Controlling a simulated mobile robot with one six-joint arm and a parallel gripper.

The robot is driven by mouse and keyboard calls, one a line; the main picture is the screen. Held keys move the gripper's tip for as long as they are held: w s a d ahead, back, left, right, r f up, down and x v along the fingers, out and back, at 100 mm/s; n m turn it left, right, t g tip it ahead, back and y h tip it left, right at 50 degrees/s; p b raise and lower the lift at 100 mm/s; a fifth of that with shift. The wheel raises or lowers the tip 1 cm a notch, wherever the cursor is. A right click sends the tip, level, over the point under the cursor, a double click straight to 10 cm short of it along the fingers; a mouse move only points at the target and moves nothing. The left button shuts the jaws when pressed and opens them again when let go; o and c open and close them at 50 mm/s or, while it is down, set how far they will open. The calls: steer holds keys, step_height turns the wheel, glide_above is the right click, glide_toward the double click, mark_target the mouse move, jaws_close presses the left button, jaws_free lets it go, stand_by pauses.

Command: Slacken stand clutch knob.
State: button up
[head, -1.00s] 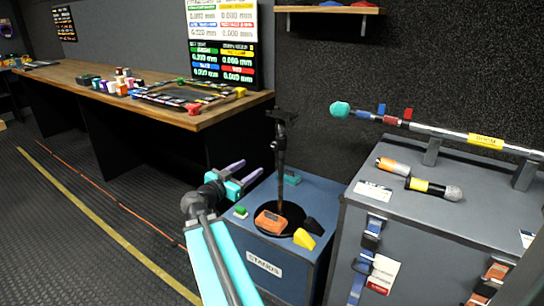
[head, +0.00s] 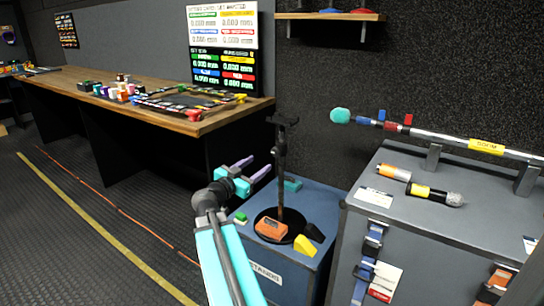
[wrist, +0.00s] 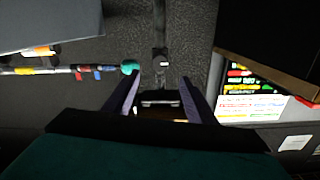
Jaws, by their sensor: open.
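A slim black stand (head: 281,180) rises from a round black base (head: 263,222) on the blue box marked STANDS (head: 298,240). Its top carries a small dark crosspiece, and a thicker dark section (head: 281,138) sits on the upper pole. The clutch knob cannot be made out clearly as a separate part. My gripper (head: 259,167) is open and empty, left of the pole, its purple fingers pointing toward it. In the wrist view the pole (wrist: 161,30) shows beyond and between the open fingers (wrist: 161,80); I see no contact.
An orange block (head: 271,229), a yellow wedge (head: 304,246) and a green block (head: 240,217) lie around the base. A grey case (head: 460,185) at right bears a boom pole (head: 440,133) and microphones. A wooden bench (head: 190,123) stands at left.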

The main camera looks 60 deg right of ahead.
mark_target(275, 153)
steer(key=d, duration=1)
steer(key=shift+d, duration=0.4)
steer(key=c, duration=1)
steer(key=shift+a+f, duration=0.1)
steer(key=shift+a, duration=0.25)
steer(key=shift+c, duration=0.2)
steer(key=shift+d, duration=0.3)
